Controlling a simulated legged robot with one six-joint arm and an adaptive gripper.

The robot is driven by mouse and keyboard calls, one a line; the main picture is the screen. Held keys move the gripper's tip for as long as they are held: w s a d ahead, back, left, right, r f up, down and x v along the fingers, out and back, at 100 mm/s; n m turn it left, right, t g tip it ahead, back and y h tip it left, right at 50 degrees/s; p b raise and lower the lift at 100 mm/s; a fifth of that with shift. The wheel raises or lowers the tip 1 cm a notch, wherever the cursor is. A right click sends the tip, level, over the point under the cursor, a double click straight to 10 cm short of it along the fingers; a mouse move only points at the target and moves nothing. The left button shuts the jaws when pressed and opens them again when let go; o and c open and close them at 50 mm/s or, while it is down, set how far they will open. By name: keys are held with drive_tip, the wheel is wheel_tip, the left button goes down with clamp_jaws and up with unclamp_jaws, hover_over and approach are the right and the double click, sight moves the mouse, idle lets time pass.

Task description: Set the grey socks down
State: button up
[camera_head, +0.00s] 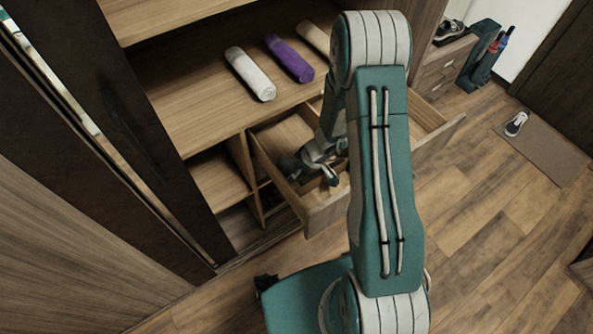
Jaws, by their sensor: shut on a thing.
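My gripper (318,158) is inside the open wooden drawer (330,211), low over its left part. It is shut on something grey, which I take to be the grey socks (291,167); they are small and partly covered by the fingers. I cannot tell whether the socks touch the drawer floor. My arm hides the middle of the drawer.
A white roll (250,74), a purple roll (289,58) and a beige roll (313,38) lie on the shelf above the drawer. A dark sliding door stands at left. A shoe (516,124) lies on a mat (542,148) at right.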

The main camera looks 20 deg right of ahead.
drive_tip(key=shift+d, duration=0.6)
drive_tip(key=o, duration=0.7)
drive_tip(key=shift+o, duration=0.4)
drive_tip(key=shift+a, duration=0.55)
drive_tip(key=shift+d+r, duration=0.1)
drive_tip(key=shift+d, duration=0.1)
drive_tip(key=v, duration=1.2)
drive_tip(key=s+a+r+m+t+h, duration=0.1)
drive_tip(key=s+a+r, duration=0.15)
drive_tip(key=r, duration=0.65)
drive_tip(key=s+a+r+m+h, duration=0.15)
drive_tip(key=s+r, duration=0.25)
drive_tip(key=r, duration=0.5)
drive_tip(key=s+r+m+t+h, duration=0.2)
drive_tip(key=s+r+m, duration=0.3)
drive_tip(key=s+r, duration=0.5)
drive_tip(key=shift+s+t, duration=0.5)
drive_tip(key=shift+s, duration=0.4)
